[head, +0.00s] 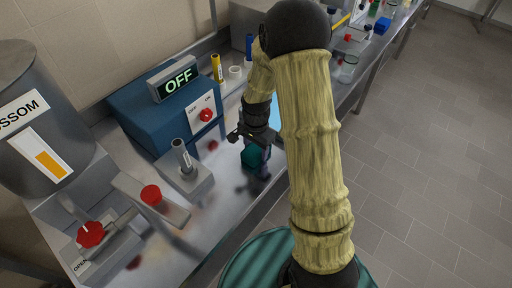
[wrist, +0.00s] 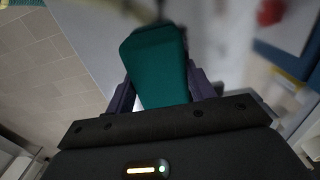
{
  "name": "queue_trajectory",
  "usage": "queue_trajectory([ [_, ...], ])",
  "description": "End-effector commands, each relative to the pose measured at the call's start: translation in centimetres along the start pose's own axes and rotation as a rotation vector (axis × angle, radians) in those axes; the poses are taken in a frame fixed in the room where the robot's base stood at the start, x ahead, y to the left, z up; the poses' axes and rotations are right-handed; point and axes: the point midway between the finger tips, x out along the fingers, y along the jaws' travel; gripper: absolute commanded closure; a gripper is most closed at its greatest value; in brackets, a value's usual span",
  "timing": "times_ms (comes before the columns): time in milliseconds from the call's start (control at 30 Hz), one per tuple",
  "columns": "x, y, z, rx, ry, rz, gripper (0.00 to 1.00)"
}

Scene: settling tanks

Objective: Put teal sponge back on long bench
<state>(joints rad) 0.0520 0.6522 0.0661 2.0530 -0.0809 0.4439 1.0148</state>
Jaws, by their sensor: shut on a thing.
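The teal sponge (wrist: 155,62) fills the middle of the wrist view, between the two dark fingers of my gripper (wrist: 160,95). The gripper is shut on it. In the head view the sponge (head: 252,157) shows as a small teal block below my gripper (head: 257,163), over the steel bench (head: 215,222). A dark shadow lies on the bench below it. The bench runs from the lower left to the upper right. My arm hides part of the bench and some of what is behind it.
A blue machine with an OFF display (head: 178,80) and a red knob stands left of my gripper. A grey holder with a tube (head: 183,157), red-knobbed valves (head: 90,235) and a large tank (head: 40,125) are further left. Glassware and a blue block (head: 382,26) stand at the far end.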

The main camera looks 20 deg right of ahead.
Motion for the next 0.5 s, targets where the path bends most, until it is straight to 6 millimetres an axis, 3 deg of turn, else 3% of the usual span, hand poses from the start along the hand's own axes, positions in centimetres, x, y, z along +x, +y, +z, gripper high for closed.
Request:
queue_trajectory([
  [300,0.27,0.19,-0.27,0.007,0.000,-0.001,0.67],
  [333,0.27,0.20,-0.29,0.007,0.000,-0.001,0.44],
  [433,0.20,0.21,-0.31,0.007,0.000,-0.001,0.24],
  [500,0.19,0.17,-0.25,0.006,0.000,-0.001,0.24],
])
